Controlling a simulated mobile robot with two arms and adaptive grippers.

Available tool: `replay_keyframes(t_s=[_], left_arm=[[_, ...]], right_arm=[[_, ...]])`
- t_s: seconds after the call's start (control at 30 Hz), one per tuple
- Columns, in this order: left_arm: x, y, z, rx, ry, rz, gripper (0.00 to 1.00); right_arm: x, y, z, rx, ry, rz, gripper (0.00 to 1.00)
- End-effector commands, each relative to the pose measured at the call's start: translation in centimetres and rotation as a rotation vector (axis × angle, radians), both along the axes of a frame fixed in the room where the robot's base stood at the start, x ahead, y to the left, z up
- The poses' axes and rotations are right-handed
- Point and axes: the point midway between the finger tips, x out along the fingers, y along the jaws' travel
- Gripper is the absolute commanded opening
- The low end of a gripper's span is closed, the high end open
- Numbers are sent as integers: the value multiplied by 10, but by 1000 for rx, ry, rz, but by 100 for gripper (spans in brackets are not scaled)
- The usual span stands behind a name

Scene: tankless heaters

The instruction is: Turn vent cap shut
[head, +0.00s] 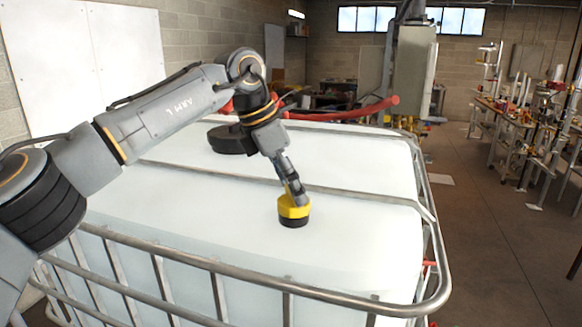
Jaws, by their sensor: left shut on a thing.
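The vent cap (294,209) is a small yellow cap with a black base on the white top of a caged tank (190,215). My left arm reaches in from the left, and my left gripper (293,194) points down onto the cap from above. Its fingers are shut on the yellow part. The fingers and the cap overlap in this view, so the exact contact is partly hidden. The cap looks upright and seated on the tank top. My right gripper is not in view.
A larger black lid (228,139) sits farther back on the tank, partly behind my arm. A metal cage rail (250,285) runs around the tank, and a bar crosses its top.

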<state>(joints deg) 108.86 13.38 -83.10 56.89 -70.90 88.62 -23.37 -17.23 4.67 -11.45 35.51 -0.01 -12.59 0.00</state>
Motion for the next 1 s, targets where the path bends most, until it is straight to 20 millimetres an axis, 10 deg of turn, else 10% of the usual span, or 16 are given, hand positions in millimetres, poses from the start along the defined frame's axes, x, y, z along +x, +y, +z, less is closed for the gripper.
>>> replay_keyframes(t_s=[1.0], left_arm=[[4, 0, -1, 2, 0, -648, 39]], right_arm=[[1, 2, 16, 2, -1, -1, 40]])
